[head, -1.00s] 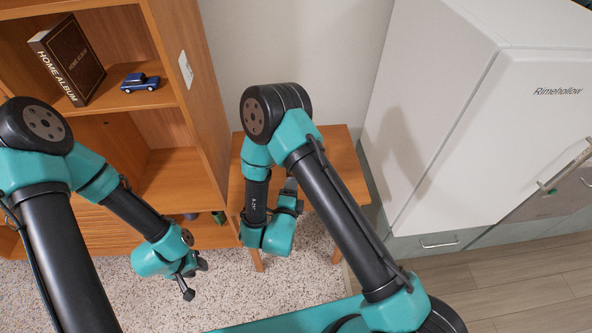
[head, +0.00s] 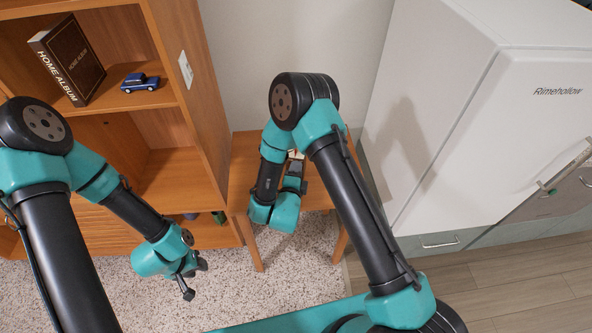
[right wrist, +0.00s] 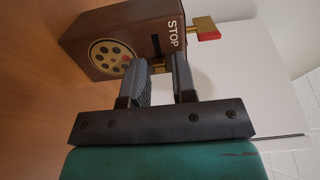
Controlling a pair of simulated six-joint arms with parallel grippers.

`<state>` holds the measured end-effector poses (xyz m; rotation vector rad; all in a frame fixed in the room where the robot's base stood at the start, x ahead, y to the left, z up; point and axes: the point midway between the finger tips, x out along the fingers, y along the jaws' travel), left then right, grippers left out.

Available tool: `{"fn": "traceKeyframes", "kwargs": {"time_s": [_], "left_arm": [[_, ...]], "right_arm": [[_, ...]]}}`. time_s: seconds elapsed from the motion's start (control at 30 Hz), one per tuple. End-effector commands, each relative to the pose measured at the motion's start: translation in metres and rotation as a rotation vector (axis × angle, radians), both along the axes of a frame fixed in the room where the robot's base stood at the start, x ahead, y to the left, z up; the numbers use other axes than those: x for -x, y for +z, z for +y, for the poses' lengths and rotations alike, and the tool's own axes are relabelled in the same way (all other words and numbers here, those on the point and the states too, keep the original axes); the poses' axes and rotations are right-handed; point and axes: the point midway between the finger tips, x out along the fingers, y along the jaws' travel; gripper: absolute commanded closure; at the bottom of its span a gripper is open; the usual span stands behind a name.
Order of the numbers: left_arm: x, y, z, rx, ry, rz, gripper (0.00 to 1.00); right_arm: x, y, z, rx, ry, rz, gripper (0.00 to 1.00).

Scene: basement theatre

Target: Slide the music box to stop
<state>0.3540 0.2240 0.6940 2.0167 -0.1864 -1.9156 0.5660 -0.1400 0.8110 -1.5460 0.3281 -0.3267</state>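The music box (right wrist: 125,24) shows in the right wrist view as a brown box with a round perforated disc, a white STOP label, a dark slot and a brass crank with a red handle (right wrist: 208,35). A small brass knob (right wrist: 159,66) sticks out below the slot. My right gripper (right wrist: 161,62) is open, its two fingertips on either side of the knob; I cannot tell whether they touch it. In the head view my right gripper (head: 297,178) is over the small wooden table, and my arm hides most of the box. My left gripper (head: 193,280) hangs empty at the left; its opening is unclear.
The small wooden table (head: 240,180) stands between a wooden shelf unit (head: 205,130) and a white fridge (head: 430,130). The shelf holds a dark album (head: 68,60) and a blue toy car (head: 140,83). Speckled carpet (head: 230,290) lies in front.

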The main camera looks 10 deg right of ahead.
Motion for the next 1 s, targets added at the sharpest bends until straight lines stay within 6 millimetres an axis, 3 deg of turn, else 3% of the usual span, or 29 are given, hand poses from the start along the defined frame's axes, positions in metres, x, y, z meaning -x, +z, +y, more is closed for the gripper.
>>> {"fn": "traceKeyframes", "kwargs": {"time_s": [0.27, 0.6, 0.83, 1.0], "left_arm": [[0.0, 0.0, 0.0, 0.0, 0.0, 0.0, 0.62], [0.0, 0.0, 0.0, 0.0, 0.0, 0.0, 0.62], [0.0, 0.0, 0.0, 0.0, 0.0, 0.0, 0.62], [0.0, 0.0, 0.0, 0.0, 0.0, 0.0, 0.62]], "right_arm": [[0.0, 0.0, 0.0, 0.0, 0.0, 0.0, 1.0], [0.0, 0.0, 0.001, 0.0, 0.0, 0.0, 1.0], [-0.009, 0.0, 0.021, -0.001, 0.003, -0.001, 1.0], [-0.01, 0.0, 0.023, 0.0, 0.001, -0.001, 1.0]]}}
